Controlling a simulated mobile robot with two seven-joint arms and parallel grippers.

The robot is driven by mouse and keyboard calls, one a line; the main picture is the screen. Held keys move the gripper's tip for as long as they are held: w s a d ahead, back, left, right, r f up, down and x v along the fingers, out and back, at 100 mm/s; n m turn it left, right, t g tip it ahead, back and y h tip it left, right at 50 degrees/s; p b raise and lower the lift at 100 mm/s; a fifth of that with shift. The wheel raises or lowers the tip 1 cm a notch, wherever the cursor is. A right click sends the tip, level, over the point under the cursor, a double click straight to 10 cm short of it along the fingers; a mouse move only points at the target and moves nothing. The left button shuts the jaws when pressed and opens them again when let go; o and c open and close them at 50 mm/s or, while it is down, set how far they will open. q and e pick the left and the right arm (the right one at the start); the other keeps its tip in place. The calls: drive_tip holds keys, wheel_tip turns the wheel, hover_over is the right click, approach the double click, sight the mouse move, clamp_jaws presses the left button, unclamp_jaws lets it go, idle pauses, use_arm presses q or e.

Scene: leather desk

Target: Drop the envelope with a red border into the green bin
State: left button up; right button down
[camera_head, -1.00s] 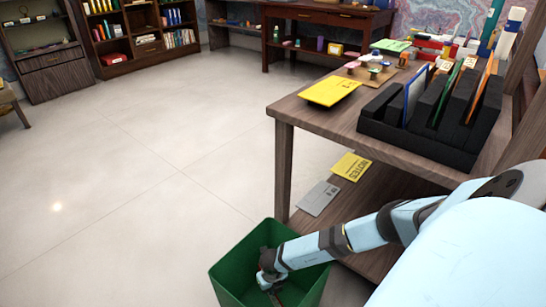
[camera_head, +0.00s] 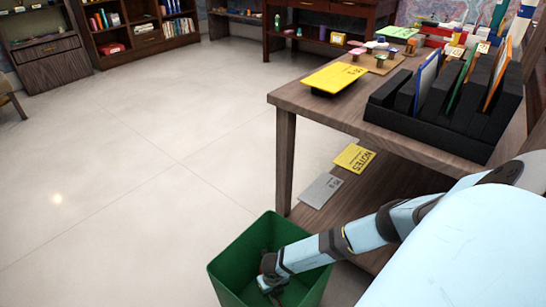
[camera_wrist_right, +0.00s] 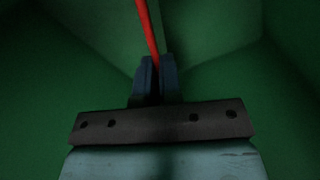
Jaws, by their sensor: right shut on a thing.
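The green bin (camera_head: 234,265) stands on the floor at the bottom middle of the head view, left of the desk. My right arm reaches down into it, and my right gripper (camera_head: 268,276) is inside the bin. In the right wrist view the gripper (camera_wrist_right: 155,78) is shut on a thin red edge (camera_wrist_right: 148,28), which fits the red-bordered envelope seen edge-on. The bin's green walls (camera_wrist_right: 215,30) surround it there. The rest of the envelope is hidden in the head view. My left gripper is not in view.
The wooden desk (camera_head: 300,98) holds a black file rack (camera_head: 430,128) with upright folders and a yellow item (camera_head: 337,77). Its lower shelf bears a yellow NOTES item (camera_head: 354,157) and a grey one (camera_head: 320,191). The floor to the left is clear.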

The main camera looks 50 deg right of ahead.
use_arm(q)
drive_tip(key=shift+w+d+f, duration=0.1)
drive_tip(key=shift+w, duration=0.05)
use_arm(e)
drive_tip(key=shift+f, duration=0.25)
drive_tip(key=c, duration=1.3)
unclamp_jaws()
